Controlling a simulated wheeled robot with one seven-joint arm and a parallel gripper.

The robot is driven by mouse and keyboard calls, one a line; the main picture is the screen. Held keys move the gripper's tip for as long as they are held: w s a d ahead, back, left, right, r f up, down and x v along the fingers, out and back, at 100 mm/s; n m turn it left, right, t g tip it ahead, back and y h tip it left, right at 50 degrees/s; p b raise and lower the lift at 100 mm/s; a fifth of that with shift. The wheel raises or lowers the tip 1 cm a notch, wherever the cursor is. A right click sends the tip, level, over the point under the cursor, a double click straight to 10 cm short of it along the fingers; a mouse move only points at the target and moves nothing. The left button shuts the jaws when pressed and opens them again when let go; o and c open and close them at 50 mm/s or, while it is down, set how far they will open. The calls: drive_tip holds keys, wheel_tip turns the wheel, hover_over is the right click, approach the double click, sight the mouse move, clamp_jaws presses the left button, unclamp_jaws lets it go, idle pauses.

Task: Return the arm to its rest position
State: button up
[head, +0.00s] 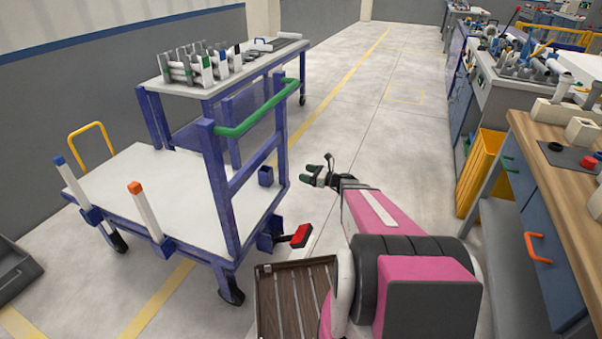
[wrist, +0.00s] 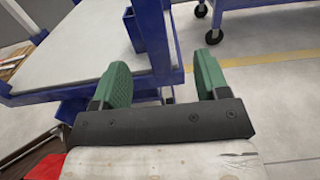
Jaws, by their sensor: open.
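My gripper (head: 317,178) is at the end of my pink and white arm, stretched forward over the floor to the right of the blue cart in the head view. In the wrist view my gripper (wrist: 160,85) shows two green fingers spread apart with nothing between them. The cart's white deck (wrist: 85,50) and a blue post lie just beyond the fingers. Whether the fingers touch the cart cannot be told, but the head view shows a gap.
The cart (head: 150,190) has a green handle (head: 262,110) and upright posts. A table (head: 225,78) with pipes in a rack stands behind it. A wooden workbench (head: 545,150) and a yellow bin (head: 482,172) are on the right. The floor aisle (head: 370,130) ahead is clear.

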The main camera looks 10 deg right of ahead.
idle(0.3)
drive_tip(key=s+a+n+g+h, duration=0.6)
drive_tip(key=s+n+g, duration=0.2)
drive_tip(key=s+n, duration=0.5)
drive_tip(key=s+d+r+n+g+h, duration=0.1)
drive_tip(key=s+d+r+n+h, duration=0.2)
drive_tip(key=s+d+n+h, duration=0.2)
drive_tip(key=shift+s+d+n+g+h, duration=0.35)
drive_tip(key=shift+s+n+h, duration=1.6)
drive_tip(key=shift+n, duration=1.25)
drive_tip(key=shift+w, duration=0.2)
